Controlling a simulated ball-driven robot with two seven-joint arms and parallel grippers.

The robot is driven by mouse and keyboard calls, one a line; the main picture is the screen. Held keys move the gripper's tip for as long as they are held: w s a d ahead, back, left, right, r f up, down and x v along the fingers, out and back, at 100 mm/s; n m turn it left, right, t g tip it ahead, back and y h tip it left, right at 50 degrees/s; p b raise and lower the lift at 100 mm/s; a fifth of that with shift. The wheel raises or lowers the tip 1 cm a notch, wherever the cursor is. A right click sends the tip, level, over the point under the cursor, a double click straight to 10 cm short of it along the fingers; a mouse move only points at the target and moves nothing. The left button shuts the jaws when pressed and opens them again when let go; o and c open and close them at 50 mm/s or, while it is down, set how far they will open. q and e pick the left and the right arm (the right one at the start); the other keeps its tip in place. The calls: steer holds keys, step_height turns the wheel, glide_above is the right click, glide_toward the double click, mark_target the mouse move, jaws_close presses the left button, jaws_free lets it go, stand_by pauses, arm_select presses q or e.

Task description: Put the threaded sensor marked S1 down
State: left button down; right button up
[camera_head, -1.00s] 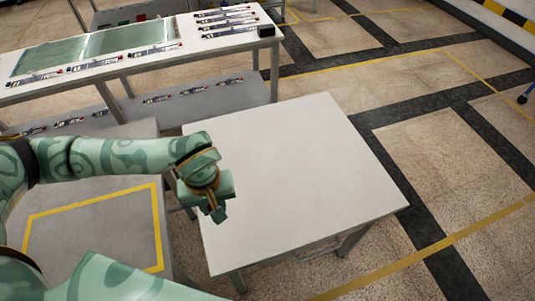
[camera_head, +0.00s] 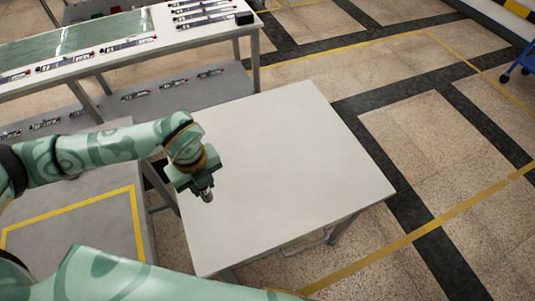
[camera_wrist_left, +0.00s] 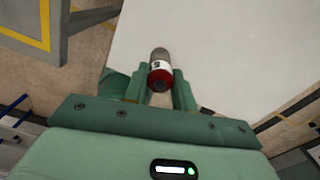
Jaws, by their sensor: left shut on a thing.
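My left gripper (camera_head: 203,187) is shut on the threaded sensor (camera_head: 207,196), whose metal tip shows below the fingers in the head view. In the left wrist view the sensor (camera_wrist_left: 160,68) lies between the two fingers of the left gripper (camera_wrist_left: 159,88). It has a grey metal end, a white band with a dark mark only partly readable, and a red part. The gripper is over the left part of the bare white table (camera_head: 290,160). I cannot tell how high the sensor is above the table top. My right gripper is not in view.
The white table top is clear. A long bench (camera_head: 110,62) with green panels and several slim parts stands behind on the left, with more parts on its lower shelf (camera_head: 190,95). A grey surface with a yellow outline (camera_head: 137,215) lies to the left.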

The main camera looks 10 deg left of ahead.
arm_select(q)
steer(key=shift+w+n, duration=0.1)
steer(key=shift+n, duration=0.8)
steer(key=w+d+f+b, duration=0.2)
steer(key=w+d+f, duration=0.1)
steer(key=f, duration=0.1)
steer(key=w+d+f+b, duration=0.2)
steer(key=w+d+f, duration=0.1)
steer(key=w+f, duration=0.1)
steer(key=w+d+f+b, duration=0.2)
steer(key=w+d+f, duration=0.1)
steer(key=f, duration=0.2)
steer(key=shift+w+d+f, duration=0.15)
steer(key=c, duration=1.6)
jaws_free()
steer(key=o, duration=0.5)
steer(key=shift+c, duration=0.2)
